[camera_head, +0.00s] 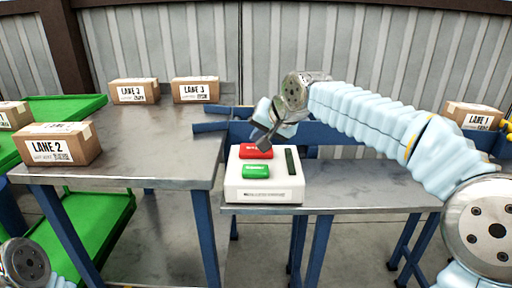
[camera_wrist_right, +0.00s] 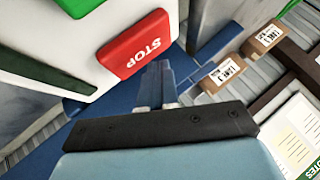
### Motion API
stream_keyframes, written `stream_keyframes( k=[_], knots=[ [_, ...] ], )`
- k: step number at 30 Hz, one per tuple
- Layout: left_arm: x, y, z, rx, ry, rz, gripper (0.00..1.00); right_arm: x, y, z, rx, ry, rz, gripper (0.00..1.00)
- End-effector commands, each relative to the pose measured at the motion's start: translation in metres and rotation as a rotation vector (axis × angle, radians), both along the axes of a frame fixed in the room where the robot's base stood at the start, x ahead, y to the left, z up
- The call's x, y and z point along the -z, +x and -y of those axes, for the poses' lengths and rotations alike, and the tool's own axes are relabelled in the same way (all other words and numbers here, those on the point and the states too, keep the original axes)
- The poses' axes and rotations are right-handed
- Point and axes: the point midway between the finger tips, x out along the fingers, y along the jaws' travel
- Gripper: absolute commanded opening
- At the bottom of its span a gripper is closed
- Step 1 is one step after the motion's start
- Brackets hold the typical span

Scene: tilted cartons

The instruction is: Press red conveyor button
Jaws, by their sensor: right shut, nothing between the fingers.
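The red button (camera_head: 250,153) is on top of a white control box (camera_head: 262,194), behind a green button (camera_head: 256,171) and left of a dark slot-like strip (camera_head: 291,161). My right gripper (camera_head: 263,147) is shut and empty, with its fingertips pointing down at the red button's right part. In the head view I cannot tell whether they touch it. In the right wrist view the red button (camera_wrist_right: 133,48) reads STOP, and the fingertips (camera_wrist_right: 160,68) appear just beside its edge. My left gripper is not in view; only part of my left arm shows at the lower left.
The box stands on a grey table (camera_head: 350,199). A grey metal table (camera_head: 160,150) at left carries a LANE 2 carton (camera_head: 58,146) and two LANE 3 cartons (camera_head: 133,91). A LANE 1 carton (camera_head: 472,116) is at far right. Green trays (camera_head: 100,215) are at left.

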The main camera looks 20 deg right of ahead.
Motion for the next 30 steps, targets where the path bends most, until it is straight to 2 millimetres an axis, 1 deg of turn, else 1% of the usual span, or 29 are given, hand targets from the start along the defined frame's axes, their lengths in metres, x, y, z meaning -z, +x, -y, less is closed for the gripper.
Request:
stream_keyframes(
  k=[5, 18, 30],
  knots=[
    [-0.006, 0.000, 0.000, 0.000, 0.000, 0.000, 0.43, -0.007, 0.000, 0.000, 0.000, 0.000, 0.001, 0.00],
    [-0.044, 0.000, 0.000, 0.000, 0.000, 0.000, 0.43, -0.050, 0.000, 0.000, 0.000, 0.000, 0.000, 0.00],
    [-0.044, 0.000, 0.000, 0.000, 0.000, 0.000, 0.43, -0.050, 0.000, 0.000, 0.000, 0.000, 0.000, 0.00]
  ],
)
